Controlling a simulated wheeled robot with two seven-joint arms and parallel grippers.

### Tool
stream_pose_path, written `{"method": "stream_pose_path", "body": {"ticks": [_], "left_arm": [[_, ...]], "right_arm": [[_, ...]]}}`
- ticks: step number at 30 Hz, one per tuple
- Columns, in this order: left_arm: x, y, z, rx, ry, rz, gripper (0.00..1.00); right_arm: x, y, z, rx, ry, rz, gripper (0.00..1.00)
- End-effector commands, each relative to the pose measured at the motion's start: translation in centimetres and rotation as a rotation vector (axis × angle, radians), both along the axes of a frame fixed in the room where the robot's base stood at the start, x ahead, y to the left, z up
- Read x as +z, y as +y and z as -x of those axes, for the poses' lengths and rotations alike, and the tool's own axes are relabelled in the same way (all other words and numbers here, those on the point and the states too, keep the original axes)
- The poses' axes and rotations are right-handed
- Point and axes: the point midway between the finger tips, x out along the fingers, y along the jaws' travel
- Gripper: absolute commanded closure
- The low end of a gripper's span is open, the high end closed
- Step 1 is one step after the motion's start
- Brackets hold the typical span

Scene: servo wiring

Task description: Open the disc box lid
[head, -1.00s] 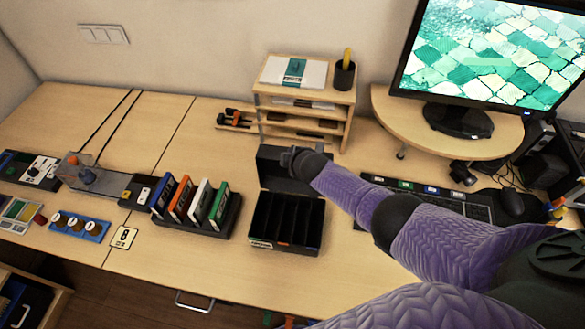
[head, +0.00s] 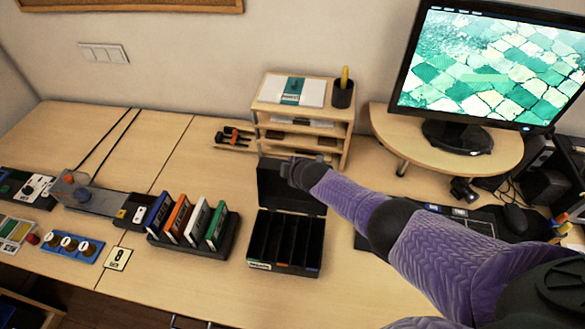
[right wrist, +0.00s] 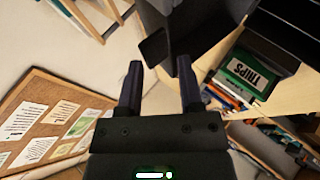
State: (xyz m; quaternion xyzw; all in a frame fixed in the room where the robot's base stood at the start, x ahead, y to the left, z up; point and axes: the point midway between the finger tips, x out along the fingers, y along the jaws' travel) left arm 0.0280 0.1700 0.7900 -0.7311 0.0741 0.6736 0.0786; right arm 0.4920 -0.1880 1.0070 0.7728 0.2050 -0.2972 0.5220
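The black disc box (head: 263,265) sits on the desk in the head view, its inside divided into empty slots. Its lid (head: 272,187) is raised and stands upright along the back edge of the box. My right gripper (head: 287,169) is at the upper part of the lid and hides some of it. In the right wrist view the right gripper's fingers (right wrist: 159,66) are spread apart. A dark panel lies just beyond their tips; whether they touch it I cannot tell. My left gripper is not in view.
A black rack (head: 222,248) with several coloured discs cases stands left of the box. A wooden shelf unit (head: 348,125) stands behind the lid. A keyboard (head: 470,232) lies to the right, beneath my right arm. Desk in front of the box is clear.

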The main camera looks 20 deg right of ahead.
Motion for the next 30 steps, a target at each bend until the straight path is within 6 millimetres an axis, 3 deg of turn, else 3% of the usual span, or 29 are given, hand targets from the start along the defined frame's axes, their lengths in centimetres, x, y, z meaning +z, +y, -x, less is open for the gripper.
{"method": "stream_pose_path", "body": {"ticks": [5, 8, 15, 18, 23, 30], "left_arm": [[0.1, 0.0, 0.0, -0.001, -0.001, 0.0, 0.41], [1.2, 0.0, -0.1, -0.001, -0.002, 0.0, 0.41], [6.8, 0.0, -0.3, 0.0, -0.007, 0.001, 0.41], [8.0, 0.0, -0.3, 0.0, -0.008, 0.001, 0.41], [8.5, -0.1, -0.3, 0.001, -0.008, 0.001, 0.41], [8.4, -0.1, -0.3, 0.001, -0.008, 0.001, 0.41]], "right_arm": [[0.1, 0.0, 0.1, 0.0, 0.001, -0.001, 0.54], [0.8, 0.0, 0.6, 0.001, 0.002, 0.0, 0.54], [4.8, 0.0, 4.3, 0.002, 0.001, 0.0, 0.54], [6.0, 0.0, 5.9, 0.001, 0.001, -0.001, 0.54], [6.7, -0.1, 7.1, 0.0, 0.001, 0.0, 0.54], [6.6, -0.1, 7.3, 0.0, 0.001, 0.0, 0.54]]}}
